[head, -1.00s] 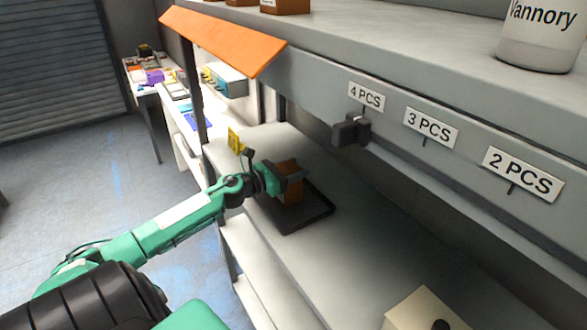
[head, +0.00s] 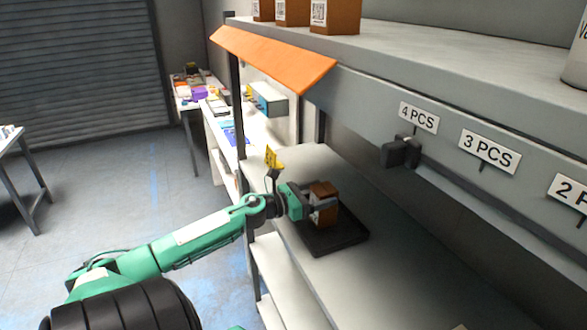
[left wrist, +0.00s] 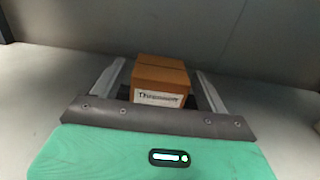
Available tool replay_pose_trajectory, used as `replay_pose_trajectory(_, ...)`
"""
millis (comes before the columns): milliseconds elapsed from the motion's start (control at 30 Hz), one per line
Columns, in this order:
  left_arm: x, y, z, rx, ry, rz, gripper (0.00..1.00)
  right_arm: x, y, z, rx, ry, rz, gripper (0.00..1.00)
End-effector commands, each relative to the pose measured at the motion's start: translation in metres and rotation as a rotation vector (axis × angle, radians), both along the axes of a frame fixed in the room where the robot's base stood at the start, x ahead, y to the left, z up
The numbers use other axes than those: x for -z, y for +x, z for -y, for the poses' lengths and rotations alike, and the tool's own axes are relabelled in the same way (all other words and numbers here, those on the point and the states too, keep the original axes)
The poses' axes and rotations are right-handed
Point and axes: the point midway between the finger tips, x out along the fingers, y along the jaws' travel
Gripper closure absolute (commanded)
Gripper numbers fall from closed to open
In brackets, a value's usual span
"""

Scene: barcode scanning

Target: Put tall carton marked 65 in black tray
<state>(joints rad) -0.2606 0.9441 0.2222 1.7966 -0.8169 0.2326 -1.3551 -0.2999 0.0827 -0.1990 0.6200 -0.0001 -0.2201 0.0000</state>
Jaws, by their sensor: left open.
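An orange-brown carton (head: 324,206) stands upright in the black tray (head: 346,243) on the lower shelf. In the left wrist view the carton (left wrist: 160,76) has a white label with dark lettering; I see no readable 65. My left gripper (head: 320,200) is open, with one finger on each side of the carton. In the left wrist view the fingers (left wrist: 161,72) stand apart from the carton's sides, with gaps visible. Most of the tray is hidden in that view by the gripper body. My right gripper is not in view.
Several orange-brown boxes (head: 335,15) stand on the upper shelf. A black device (head: 400,153) hangs under the 4 PCS sign (head: 418,117), right of and above the tray. An orange sloping panel (head: 272,60) edges the upper shelf. The lower shelf is clear right of the tray.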

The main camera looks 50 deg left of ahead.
Motion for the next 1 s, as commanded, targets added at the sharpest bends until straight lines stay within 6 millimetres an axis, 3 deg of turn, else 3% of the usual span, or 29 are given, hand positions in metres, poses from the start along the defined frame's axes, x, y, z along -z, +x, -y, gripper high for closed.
replay_pose_trajectory(600,0.003,-0.07,-0.02,-0.002,-0.004,-0.001,0.24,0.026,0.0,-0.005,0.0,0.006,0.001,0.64)
replay_pose_trajectory(1000,0.0,-0.081,-0.024,0.0,-0.001,0.0,0.24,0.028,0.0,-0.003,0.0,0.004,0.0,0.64)
